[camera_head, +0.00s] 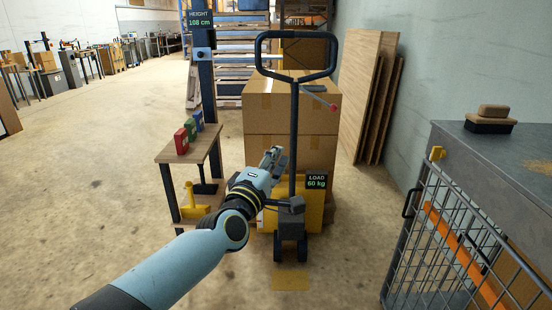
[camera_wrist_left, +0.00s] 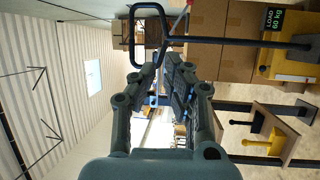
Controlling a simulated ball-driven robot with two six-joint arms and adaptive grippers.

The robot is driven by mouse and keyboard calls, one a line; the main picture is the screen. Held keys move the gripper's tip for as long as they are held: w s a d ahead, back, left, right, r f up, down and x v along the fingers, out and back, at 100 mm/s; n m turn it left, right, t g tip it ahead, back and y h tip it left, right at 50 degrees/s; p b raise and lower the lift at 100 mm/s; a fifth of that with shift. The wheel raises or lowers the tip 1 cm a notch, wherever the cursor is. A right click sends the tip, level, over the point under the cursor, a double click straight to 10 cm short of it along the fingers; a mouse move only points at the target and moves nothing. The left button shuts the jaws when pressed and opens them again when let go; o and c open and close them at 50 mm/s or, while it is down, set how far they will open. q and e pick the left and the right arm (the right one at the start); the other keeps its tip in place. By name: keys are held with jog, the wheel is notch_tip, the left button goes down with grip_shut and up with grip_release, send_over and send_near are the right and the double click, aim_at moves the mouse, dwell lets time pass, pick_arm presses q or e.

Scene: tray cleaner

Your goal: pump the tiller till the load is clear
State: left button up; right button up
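The tiller (camera_head: 294,120) is a black upright shaft with a loop handle (camera_head: 296,36) at its top and a small red-tipped lever (camera_head: 325,102) below. It rises from a yellow pallet truck (camera_head: 311,216) bearing stacked cardboard boxes (camera_head: 259,104). A display on the truck reads LOAD 60 kg (camera_head: 317,181). My left gripper (camera_head: 273,157) is empty, left of the shaft and well below the loop. In the left wrist view its fingers (camera_wrist_left: 160,66) are apart, with the tiller loop (camera_wrist_left: 131,38) beyond their tips. My right gripper is in neither view.
A wooden side table (camera_head: 190,145) with small coloured boxes stands left, beside a post with a HEIGHT 108 cm display (camera_head: 201,19). A grey bench (camera_head: 500,150) with a brush (camera_head: 489,122) and a mesh gate (camera_head: 450,250) are at the right.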

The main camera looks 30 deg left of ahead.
pick_arm(q)
grip_shut()
jog(key=o, duration=1)
grip_release()
jog(key=v, duration=1.2)
